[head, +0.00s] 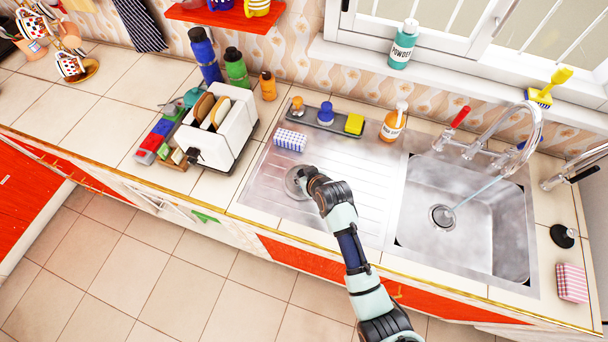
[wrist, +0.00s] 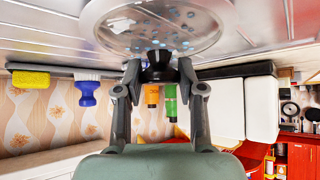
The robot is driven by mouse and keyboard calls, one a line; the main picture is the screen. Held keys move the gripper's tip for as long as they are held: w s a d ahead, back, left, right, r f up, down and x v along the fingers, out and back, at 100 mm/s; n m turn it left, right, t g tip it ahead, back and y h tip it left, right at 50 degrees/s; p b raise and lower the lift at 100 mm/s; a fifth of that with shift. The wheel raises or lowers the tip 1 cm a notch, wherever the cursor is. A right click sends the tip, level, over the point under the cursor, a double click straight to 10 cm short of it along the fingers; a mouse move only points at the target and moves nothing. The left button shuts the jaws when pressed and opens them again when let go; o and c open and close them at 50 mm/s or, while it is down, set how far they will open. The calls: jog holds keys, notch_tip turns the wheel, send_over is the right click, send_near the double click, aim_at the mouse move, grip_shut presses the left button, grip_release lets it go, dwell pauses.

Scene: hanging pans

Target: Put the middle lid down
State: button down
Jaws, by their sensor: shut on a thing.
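A round metal-and-glass lid (head: 293,183) is at the left part of the ribbed steel drainboard (head: 345,205). In the wrist view, which is upside down, the lid (wrist: 150,25) fills the top, with droplets on its glass. My gripper (head: 308,180) is over the lid's right side in the head view. In the wrist view my gripper (wrist: 158,75) has its two fingers closed around the lid's black knob (wrist: 157,62). The lid looks about level and close to the drainboard. I cannot tell whether its rim touches the steel.
A white toaster (head: 220,130) stands left of the drainboard. A grey tray (head: 322,121) with brushes and a yellow sponge (head: 354,124) is at the back. The sink (head: 470,220) is right. The drainboard's middle is clear.

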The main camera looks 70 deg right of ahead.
jog(key=shift+r, duration=0.1)
jog(key=c, duration=0.7)
grip_release()
jog(key=shift+s+r, duration=0.1)
jog(key=shift+r, duration=0.1)
jog(key=p+v, duration=0.2)
jog(key=v, duration=0.9)
jog(key=shift+s+a+p, duration=0.15)
jog(key=shift+p, duration=0.15)
jog(key=shift+r, duration=0.15)
